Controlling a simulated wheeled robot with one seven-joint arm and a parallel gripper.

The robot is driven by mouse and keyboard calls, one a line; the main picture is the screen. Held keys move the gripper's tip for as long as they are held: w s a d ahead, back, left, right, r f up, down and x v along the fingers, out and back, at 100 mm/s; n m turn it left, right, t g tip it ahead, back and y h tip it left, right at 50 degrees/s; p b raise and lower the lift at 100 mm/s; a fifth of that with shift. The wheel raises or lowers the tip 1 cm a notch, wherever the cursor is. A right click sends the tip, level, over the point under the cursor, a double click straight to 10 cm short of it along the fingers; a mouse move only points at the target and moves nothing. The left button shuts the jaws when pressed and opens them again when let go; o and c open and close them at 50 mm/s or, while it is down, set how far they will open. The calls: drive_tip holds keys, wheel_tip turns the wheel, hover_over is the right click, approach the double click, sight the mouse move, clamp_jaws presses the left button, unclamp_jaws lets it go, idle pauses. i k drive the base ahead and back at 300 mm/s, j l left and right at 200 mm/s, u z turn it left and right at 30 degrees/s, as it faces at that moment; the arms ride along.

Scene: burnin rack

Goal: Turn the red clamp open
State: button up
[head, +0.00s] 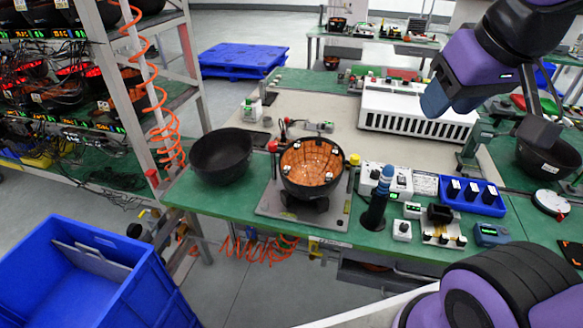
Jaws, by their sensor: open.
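The fixture with the dark, orange-lined bowl (312,162) stands on a grey plate (275,207) at the front of the green bench. The red clamp (272,146) is a small red-topped part at the bowl's left rim. Its exact turn is too small to tell. A yellow-topped clamp (354,159) is at the right rim. My gripper (538,128) is at the upper right, well apart from the fixture and the red clamp. It is open and holds nothing that I can see. My purple wrist partly hides its upper part.
An empty black bowl (221,156) stands close left of the red clamp. A blue-topped dark cylinder (379,195), small devices and a blue tray (471,196) stand right of the fixture. A white slotted box (418,108) lies behind. A shelf post (195,70) rises at left.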

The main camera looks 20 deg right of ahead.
sight(272, 145)
drive_tip(key=i+j, duration=0.2)
drive_tip(key=j, duration=0.2)
drive_tip(key=i+j+u, duration=0.1)
drive_tip(key=j, duration=0.3)
drive_tip(key=i+j, duration=0.25)
drive_tip(key=j, duration=0.15)
